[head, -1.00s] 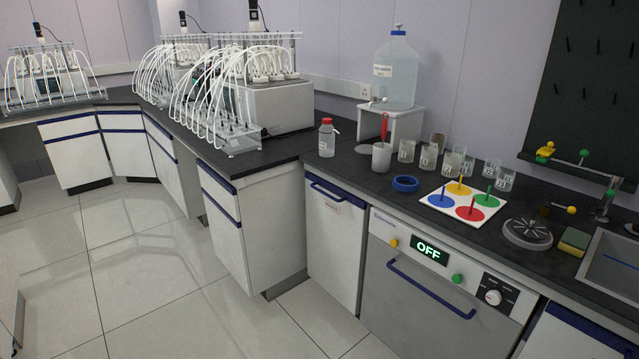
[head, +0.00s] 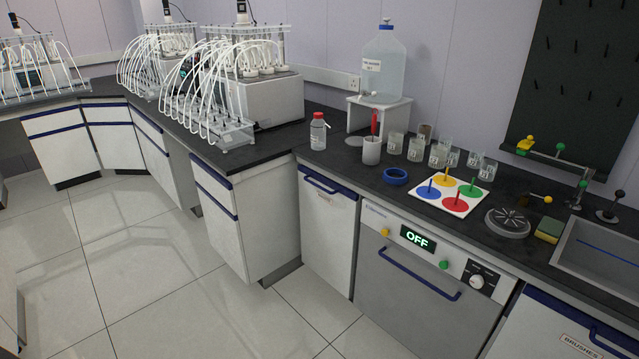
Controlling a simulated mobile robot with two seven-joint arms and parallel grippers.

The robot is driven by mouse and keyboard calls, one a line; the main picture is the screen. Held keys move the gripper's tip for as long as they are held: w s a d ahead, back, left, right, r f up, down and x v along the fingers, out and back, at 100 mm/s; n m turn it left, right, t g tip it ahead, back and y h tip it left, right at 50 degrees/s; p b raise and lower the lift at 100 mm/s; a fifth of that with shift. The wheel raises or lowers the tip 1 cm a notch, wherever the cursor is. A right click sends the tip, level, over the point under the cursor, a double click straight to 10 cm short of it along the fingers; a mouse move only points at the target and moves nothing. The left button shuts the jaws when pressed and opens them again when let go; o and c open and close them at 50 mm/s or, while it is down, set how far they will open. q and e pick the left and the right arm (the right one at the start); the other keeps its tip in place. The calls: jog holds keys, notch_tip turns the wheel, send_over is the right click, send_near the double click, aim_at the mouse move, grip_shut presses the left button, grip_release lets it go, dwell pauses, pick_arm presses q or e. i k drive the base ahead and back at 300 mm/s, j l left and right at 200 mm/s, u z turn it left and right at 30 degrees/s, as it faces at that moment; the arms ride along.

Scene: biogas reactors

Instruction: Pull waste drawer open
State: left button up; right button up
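A narrow white cabinet front (head: 326,235) with a blue handle bar (head: 322,186) stands left of the dishwasher. A small label (head: 325,198) sits under its handle, too small to read, so I cannot tell for sure that this is the waste drawer. Its front looks shut, flush under the black worktop. Another white drawer front (head: 545,330) at the lower right has a blue handle and a label that reads BRUSHES. It also looks shut and is cut off by the picture edge. Neither of my grippers is in view.
The dishwasher (head: 415,300) shows OFF and is shut. The worktop holds a red-capped bottle (head: 318,132), beakers (head: 440,155), a blue ring (head: 396,176), a coloured disc board (head: 450,195) and a sink (head: 600,250). The tiled floor (head: 170,305) in front is clear.

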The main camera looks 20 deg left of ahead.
aim_at(329, 210)
jog(key=i+j+z, duration=0.3)
jog(key=i+j, duration=1.6)
jog(key=j, duration=0.15)
